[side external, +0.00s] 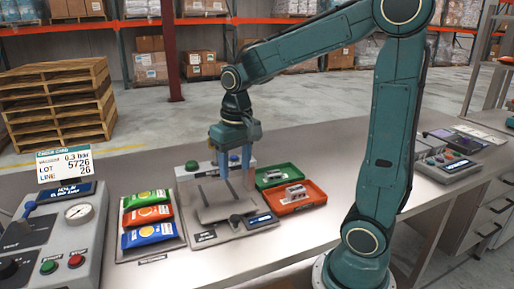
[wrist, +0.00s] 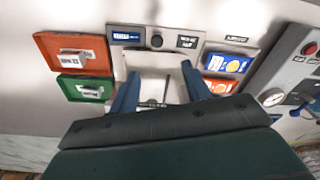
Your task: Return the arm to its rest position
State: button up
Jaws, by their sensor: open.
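In the wrist view my gripper (wrist: 158,82) also shows spread fingers, above the machine's pale plate (wrist: 152,64). The fingertips look close above the plate in the side view; I cannot tell the exact gap. My arm is bent, reaching left from its base at the right of the bench.
A console with a gauge (side external: 79,213) stands far left. The bench front is clear.

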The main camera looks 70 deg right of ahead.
jog(key=s+a+r+n+t, duration=0.2)
jog(key=s+a, duration=0.1)
jog(key=s, duration=0.3)
jog(key=s+a+r+n+t, duration=0.2)
jog(key=s+a+n, duration=0.1)
jog(key=s, duration=0.3)
jog(key=shift+s+a+r+t, duration=0.35)
jog(key=shift+a+t, duration=0.05)
